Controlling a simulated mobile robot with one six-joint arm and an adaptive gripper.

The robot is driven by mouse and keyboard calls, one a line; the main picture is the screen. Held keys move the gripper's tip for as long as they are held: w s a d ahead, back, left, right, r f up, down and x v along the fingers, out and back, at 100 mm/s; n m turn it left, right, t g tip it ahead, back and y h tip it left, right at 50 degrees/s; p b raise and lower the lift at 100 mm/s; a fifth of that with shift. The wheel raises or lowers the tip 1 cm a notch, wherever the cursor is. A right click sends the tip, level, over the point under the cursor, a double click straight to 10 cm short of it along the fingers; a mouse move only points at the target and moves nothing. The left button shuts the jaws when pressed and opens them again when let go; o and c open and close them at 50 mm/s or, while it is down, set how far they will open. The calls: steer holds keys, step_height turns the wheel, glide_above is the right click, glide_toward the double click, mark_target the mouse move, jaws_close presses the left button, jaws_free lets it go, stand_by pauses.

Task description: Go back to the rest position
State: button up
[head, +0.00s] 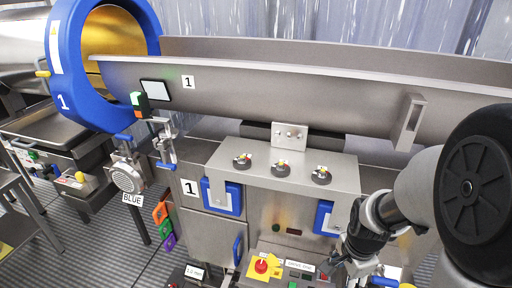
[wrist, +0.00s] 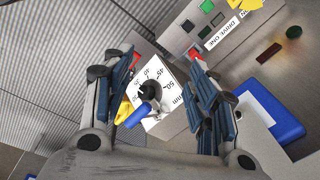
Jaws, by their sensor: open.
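My gripper (head: 362,268) is at the lower right in the head view, beside the front of the machine and right of the control panel. In the wrist view my gripper (wrist: 160,62) has its two blue-padded fingers wide apart, with nothing held between them. A white dial plate (wrist: 162,98) with numbers and a dark knob (wrist: 150,90) shows beyond the gap. A small blue and yellow part lies over the dial; I cannot tell whether a finger touches anything.
The control panel (head: 290,260) has a red button (head: 262,266) on yellow. A steel shelf with several knobs (head: 282,170) juts out above it. The long drum trough (head: 300,95) and blue ring (head: 72,70) stand behind. Grey ribbed floor (head: 115,245) is clear at lower left.

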steer(key=s+a+r+n+t, duration=0.1)
steer(key=s+a+r+n, duration=0.3)
steer(key=s+r+n, duration=0.3)
steer(key=s+a+r+n+t, duration=0.2)
steer(key=s+r+n, duration=0.5)
steer(key=r, duration=0.4)
steer(key=shift+a+r+n, duration=0.35)
steer(key=shift+a+n, duration=0.45)
steer(key=shift+a, duration=0.1)
steer(key=shift+w, duration=0.15)
